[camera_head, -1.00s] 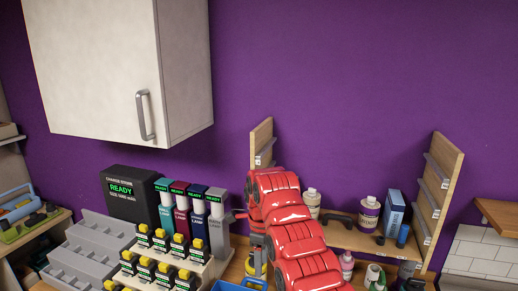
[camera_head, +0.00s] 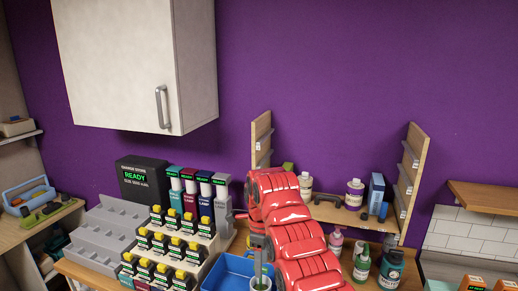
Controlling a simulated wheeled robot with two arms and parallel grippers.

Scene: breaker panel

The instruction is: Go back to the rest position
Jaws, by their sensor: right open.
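My right arm, in red, rises from the bottom edge of the head view and bends over near the middle. My right gripper (camera_head: 258,268) hangs down from its wrist, open, in front of the blue bin (camera_head: 230,272). The fingers are small and partly covered by my own arm. I see nothing held between them. My left gripper is not in view.
A black charging station (camera_head: 143,179) and a stepped rack of yellow-topped packs (camera_head: 175,243) stand left of my arm, beside a grey stepped rack (camera_head: 105,232). Bottles, including a dark green one (camera_head: 391,270), stand on the right. A white cabinet (camera_head: 125,65) hangs above.

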